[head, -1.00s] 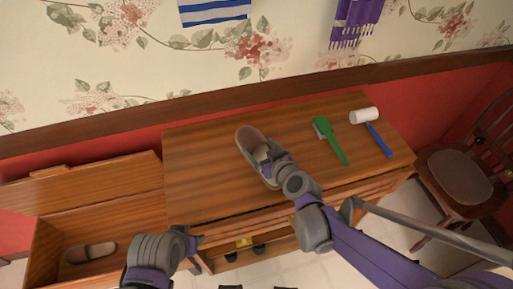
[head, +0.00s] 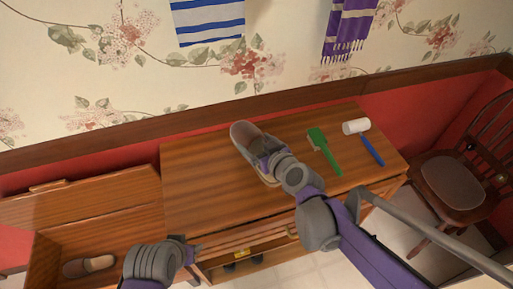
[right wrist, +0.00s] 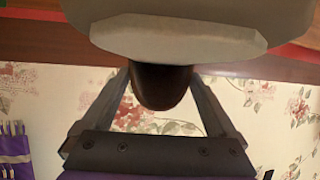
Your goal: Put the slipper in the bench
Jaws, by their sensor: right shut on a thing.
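A brown-grey slipper (head: 245,134) is at the middle of the wooden cabinet top in the head view. My right gripper (head: 264,158) is shut on it and hides part of it. In the right wrist view the slipper (right wrist: 160,40) fills the top, its dark part between the two fingers (right wrist: 160,85). I cannot tell whether it touches the cabinet top. The wooden bench (head: 95,238) stands at the left with its lid up and its compartment open. Another slipper (head: 88,266) lies inside it. My left gripper (head: 193,250) is low, between bench and cabinet; its fingers are unclear.
The cabinet (head: 200,180) has a green brush (head: 323,148) and a blue-handled mallet (head: 364,138) at its right. Dark items sit on its lower shelf (head: 255,255). A wooden chair (head: 450,185) stands at the right. Striped (head: 208,20) and purple (head: 348,28) cloths hang on the wall.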

